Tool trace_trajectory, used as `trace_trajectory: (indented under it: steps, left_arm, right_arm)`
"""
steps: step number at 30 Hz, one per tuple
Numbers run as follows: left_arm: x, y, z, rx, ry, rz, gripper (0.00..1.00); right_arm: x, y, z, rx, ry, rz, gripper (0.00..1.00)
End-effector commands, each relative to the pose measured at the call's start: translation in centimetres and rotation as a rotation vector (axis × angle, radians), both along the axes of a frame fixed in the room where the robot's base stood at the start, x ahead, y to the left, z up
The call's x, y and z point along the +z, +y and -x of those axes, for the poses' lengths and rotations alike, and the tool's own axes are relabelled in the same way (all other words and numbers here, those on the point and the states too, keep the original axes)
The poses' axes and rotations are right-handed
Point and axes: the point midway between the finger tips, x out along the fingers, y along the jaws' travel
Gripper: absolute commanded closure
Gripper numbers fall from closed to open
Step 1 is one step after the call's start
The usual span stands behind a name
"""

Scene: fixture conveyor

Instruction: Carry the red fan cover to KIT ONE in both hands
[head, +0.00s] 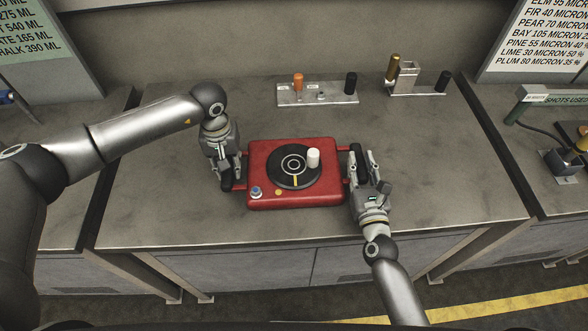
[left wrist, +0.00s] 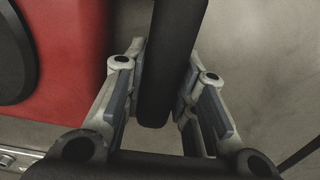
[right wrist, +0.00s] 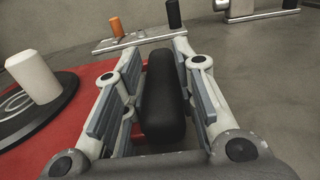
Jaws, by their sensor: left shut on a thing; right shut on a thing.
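The red fan cover (head: 318,197) is at the middle of the grey bench, level, with a black disc, a white knob and a black grip bar on each side. I cannot tell if it touches the bench top. My left gripper (head: 232,178) is shut on the left bar; this black bar (left wrist: 170,65) shows between its fingers in the left wrist view. My right gripper (head: 362,170) is shut on the right bar; that black bar (right wrist: 160,95) shows between its fingers in the right wrist view. I see no label reading KIT ONE.
Behind the cover stand a metal plate (head: 317,99) with an orange and a black peg, and a metal block fixture (head: 407,78) with a brass peg. Bare bench top (head: 450,180) lies to the right.

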Motion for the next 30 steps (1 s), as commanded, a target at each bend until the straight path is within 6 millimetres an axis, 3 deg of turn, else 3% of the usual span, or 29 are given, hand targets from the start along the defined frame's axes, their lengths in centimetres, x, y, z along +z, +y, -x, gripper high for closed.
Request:
trace_trajectory:
  steps: [11, 30]
  left_arm:
    - [0.8, 0.0, -0.1, 0.001, -0.002, 0.001, 1.0]
    - [5.2, 0.0, -0.1, 0.001, -0.002, 0.001, 1.0]
  right_arm:
    - [0.8, 0.0, 0.0, 0.0, -0.002, 0.0, 1.0]
    - [5.1, 0.0, 0.0, 0.0, -0.001, 0.001, 1.0]
